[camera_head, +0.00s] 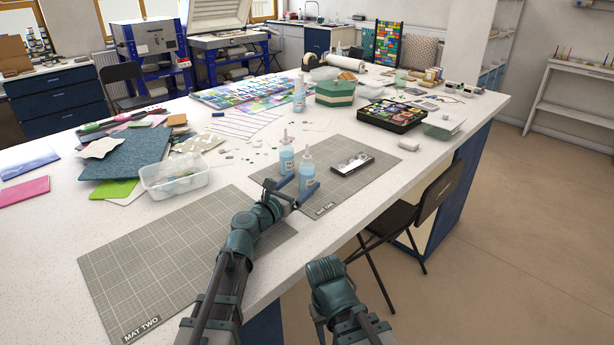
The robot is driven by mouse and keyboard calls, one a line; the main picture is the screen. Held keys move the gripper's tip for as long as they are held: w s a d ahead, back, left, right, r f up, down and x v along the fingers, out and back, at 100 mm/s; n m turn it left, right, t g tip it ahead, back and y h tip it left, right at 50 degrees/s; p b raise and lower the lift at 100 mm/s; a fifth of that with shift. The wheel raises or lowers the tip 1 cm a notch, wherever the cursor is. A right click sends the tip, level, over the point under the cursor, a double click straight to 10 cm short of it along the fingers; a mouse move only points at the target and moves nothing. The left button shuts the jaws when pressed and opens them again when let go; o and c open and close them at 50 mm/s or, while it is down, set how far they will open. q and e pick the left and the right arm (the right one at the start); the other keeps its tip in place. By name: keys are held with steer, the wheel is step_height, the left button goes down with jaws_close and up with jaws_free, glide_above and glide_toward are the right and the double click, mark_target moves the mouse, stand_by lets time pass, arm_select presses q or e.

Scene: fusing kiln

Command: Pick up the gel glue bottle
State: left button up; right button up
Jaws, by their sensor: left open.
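Two clear bottles of light blue liquid with thin nozzles stand upright on the right grey gridded mat (362,187): a nearer bottle (307,171) and one just behind it to the left (286,158). A third similar bottle (299,96) stands farther back on the table. The labels are too small to read, so I cannot tell which holds gel glue. My left gripper (301,186) is open, low over the mat, its fingers either side of the nearer bottle's base. I cannot tell whether they touch it. My right gripper is not visible; only its arm shows.
A clear tub (174,177) stands left of the bottles. A small black-and-white tray (352,162) lies to their right on the mat. A green box (335,93) and a black tray of coloured pieces (391,114) stand behind. MAT TWO (150,262) is largely bare.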

mark_target(303, 181)
arm_select(q)
steer(key=x, duration=0.4)
steer(key=shift+w, duration=0.25)
steer(key=shift+s+a, duration=0.1)
jaws_close()
